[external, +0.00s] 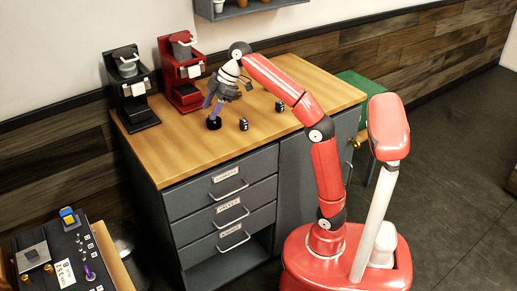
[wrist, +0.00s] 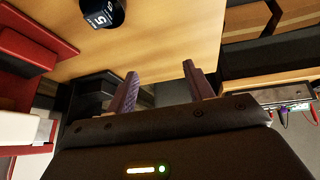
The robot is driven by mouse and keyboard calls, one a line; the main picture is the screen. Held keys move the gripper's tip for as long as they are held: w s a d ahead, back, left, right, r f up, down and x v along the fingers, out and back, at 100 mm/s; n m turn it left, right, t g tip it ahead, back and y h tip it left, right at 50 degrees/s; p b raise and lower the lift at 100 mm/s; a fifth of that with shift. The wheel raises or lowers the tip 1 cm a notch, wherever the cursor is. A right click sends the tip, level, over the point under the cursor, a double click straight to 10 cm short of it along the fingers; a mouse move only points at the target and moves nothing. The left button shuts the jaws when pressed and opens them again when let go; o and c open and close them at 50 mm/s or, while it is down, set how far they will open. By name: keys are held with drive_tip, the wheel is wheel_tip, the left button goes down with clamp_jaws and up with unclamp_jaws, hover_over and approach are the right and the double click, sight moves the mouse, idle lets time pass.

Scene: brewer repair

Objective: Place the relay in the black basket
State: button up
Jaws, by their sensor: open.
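My gripper (external: 213,106) is over the counter's left part, pointing down, with its purple fingers spread and nothing between them. In the wrist view the two fingers (wrist: 162,88) stand apart and empty. A dark round piece with white "5" markings (wrist: 103,13) lies on the wood top beyond the fingers, apart from them. Two small dark pieces stand on the counter, one near the gripper (external: 243,125) and one further right (external: 279,106). I cannot tell which piece is the relay. I cannot make out a black basket for certain.
A black brewer (external: 130,85) and a red brewer (external: 182,75) stand at the counter's back left. The wooden counter (external: 310,85) is clear to the right. Labelled drawers (external: 228,212) are below. A panel table (external: 65,260) and a round bin (external: 124,245) are at lower left.

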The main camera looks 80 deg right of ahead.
drive_tip(key=s+a+f+m+h, duration=0.1)
drive_tip(key=s+a+f+m, duration=0.3)
drive_tip(key=s+a+f, duration=0.45)
drive_tip(key=s+d+f+m+h, duration=0.1)
drive_tip(key=s+f, duration=0.6)
drive_tip(key=f, duration=0.4)
drive_tip(key=s+d+f+m+h, duration=0.1)
drive_tip(key=s+d+f+m, duration=0.1)
drive_tip(key=s+f, duration=0.5)
wheel_tip(320, 180, down, 4)
drive_tip(key=shift+s+r+m, duration=0.15)
drive_tip(key=shift+s+m, duration=0.15)
drive_tip(key=shift+s, duration=0.05)
